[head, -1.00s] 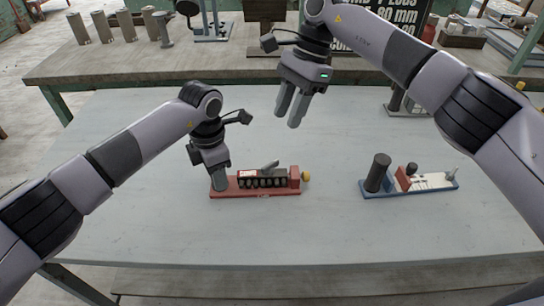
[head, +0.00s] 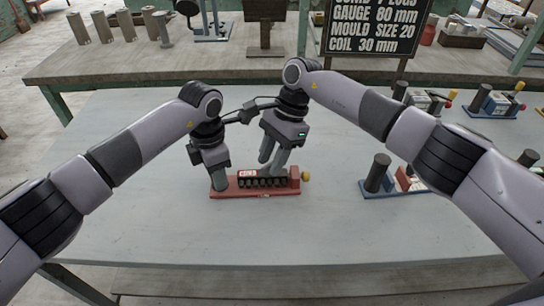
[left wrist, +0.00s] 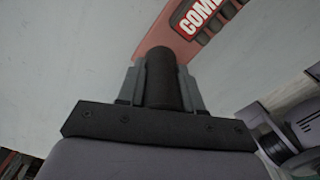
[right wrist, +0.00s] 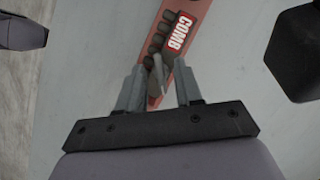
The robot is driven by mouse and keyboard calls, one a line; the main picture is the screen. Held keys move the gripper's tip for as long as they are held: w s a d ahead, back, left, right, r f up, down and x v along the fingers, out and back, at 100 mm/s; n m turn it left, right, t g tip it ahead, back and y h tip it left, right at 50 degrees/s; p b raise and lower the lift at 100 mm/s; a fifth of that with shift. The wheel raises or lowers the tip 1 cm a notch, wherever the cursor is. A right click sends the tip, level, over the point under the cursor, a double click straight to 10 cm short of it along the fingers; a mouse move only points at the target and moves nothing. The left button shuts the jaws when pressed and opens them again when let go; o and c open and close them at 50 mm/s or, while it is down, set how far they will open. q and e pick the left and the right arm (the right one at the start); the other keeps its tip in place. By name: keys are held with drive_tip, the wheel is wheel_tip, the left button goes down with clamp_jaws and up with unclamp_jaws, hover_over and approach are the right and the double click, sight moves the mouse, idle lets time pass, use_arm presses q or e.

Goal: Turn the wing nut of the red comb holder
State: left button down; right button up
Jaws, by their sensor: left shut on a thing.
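The red comb holder (head: 270,192) lies on the table with a COMB label, a row of dark teeth and a yellow knob (head: 307,176) at its right end. My left gripper (head: 219,180) is shut on the dark upright post (left wrist: 162,70) at the holder's left end. My right gripper (head: 271,166) is open, pointing down at the middle of the holder. In the right wrist view, the grey wing nut (right wrist: 156,78) shows between its open fingers (right wrist: 158,85), nearer the left one. I cannot tell whether they touch. In the head view, the fingers hide the wing nut.
A blue-based holder (head: 370,192) with a dark post stands to the right, partly behind my right arm. More blue-based devices (head: 495,103) stand at the far right. A black sign (head: 372,28) is at the back. The table front is clear.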

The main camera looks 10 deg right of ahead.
drive_tip(key=shift+c, duration=0.3)
clamp_jaws()
drive_tip(key=shift+m, duration=0.3)
drive_tip(key=m+t, duration=0.1)
drive_tip(key=m, duration=0.2)
drive_tip(key=shift+s+d+m+t, duration=0.1)
drive_tip(key=shift+m+t, duration=0.2)
drive_tip(key=shift+m, duration=0.1)
drive_tip(key=m+t, duration=0.2)
drive_tip(key=m, duration=0.3)
drive_tip(key=shift+s, duration=0.15)
drive_tip(key=m+t, duration=0.1)
drive_tip(key=m, duration=0.2)
drive_tip(key=m+t+h, duration=0.1)
drive_tip(key=m, duration=0.2)
drive_tip(key=shift+s+a+m, duration=0.1)
drive_tip(key=shift+a+m, duration=0.1)
drive_tip(key=shift+m, duration=0.2)
drive_tip(key=m+h, duration=0.1)
drive_tip(key=m, duration=0.2)
drive_tip(key=m+t+h, duration=0.1)
drive_tip(key=m, duration=0.1)
drive_tip(key=shift+a+m, duration=0.1)
drive_tip(key=shift+m, duration=0.3)
